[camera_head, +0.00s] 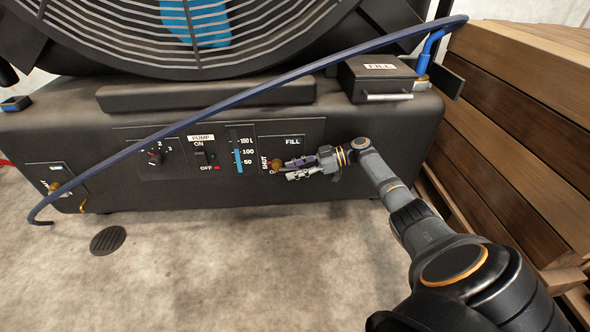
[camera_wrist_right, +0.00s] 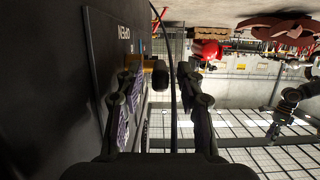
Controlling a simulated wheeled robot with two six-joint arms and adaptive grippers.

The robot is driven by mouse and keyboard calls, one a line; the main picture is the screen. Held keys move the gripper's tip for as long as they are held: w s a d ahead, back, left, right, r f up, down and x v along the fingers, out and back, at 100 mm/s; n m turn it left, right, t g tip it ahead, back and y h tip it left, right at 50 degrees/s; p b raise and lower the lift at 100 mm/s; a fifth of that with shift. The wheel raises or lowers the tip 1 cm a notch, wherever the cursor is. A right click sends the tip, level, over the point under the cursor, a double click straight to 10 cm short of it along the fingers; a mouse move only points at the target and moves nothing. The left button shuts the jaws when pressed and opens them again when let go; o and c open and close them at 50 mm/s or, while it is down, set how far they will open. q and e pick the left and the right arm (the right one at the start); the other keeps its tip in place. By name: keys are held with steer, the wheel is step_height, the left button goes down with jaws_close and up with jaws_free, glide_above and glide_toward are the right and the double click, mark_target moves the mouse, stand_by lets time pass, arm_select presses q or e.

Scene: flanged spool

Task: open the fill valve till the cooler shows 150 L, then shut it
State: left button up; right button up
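The cooler (camera_head: 330,120) is a large dark box with a fan grille above. The fill valve's brass part (camera_head: 276,165) is on its front, on the FILL panel with SHUT lettering beside it. In the right wrist view the valve (camera_wrist_right: 159,75) has a dark rounded end between my fingers. My right gripper (camera_head: 303,167) is at the valve, its fingers apart on either side; I see no clear contact. The level gauge (camera_head: 238,155) shows light blue up to roughly the 100 mark; the exact level is hard to read. A dark jointed arm (camera_wrist_right: 288,98), probably my left, shows at right in the wrist view; its gripper is unclear.
A blue hose (camera_head: 250,92) crosses the cooler's front diagonally. The pump switch (camera_head: 202,157) and a dial (camera_head: 155,157) are left of the gauge. A brass tap (camera_head: 83,205) is at lower left. Wooden slats (camera_head: 510,130) stand close on the right.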

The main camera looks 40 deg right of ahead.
steer(key=shift+d, duration=0.1)
steer(key=v, duration=1.1)
steer(key=shift+s+d+r, duration=0.15)
steer(key=shift+s+d, duration=0.05)
steer(key=shift+d, duration=0.15)
